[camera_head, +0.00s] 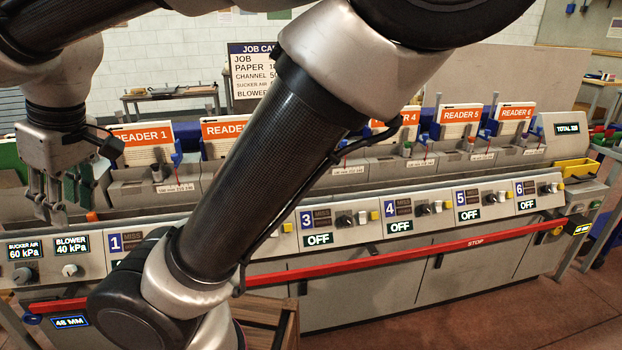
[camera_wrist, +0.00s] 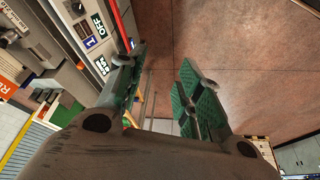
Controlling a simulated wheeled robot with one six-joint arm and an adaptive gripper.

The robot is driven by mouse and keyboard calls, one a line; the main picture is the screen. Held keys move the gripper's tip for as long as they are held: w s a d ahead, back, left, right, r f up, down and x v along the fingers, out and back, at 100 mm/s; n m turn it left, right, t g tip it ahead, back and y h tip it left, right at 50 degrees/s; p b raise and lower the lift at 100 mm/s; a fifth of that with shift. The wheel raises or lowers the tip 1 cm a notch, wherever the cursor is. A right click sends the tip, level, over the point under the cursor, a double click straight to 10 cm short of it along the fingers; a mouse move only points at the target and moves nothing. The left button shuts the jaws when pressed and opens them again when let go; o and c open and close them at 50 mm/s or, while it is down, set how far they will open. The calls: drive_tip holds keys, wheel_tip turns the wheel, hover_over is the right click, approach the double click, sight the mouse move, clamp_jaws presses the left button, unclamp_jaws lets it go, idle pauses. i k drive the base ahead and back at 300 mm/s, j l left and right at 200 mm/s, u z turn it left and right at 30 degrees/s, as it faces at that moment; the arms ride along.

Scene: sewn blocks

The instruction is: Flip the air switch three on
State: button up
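The station 3 panel (camera_head: 317,239) on the sloped control strip shows a blue "3" label and an OFF display. To its right is a cluster of small black and light switches (camera_head: 345,221), too small for me to tell the air switch or its position. My gripper (camera_head: 62,208) hangs at the far left, above the sucker air and blower displays, well apart from panel 3. In the wrist view my gripper (camera_wrist: 162,98) shows two green-padded fingers spread apart with nothing between them. Panel 3 cannot be made out in the wrist view.
Panels 4 (camera_head: 405,227), 5 (camera_head: 469,214) and 6 (camera_head: 527,204) also read OFF. Panel 1 (camera_head: 130,243) is partly hidden and panel 2 fully hidden by my arm. A red STOP bar (camera_head: 430,248) runs along the front below the panels. Reader boxes (camera_head: 459,118) stand behind.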

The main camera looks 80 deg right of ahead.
sight(311, 232)
drive_tip(key=z, duration=2.65)
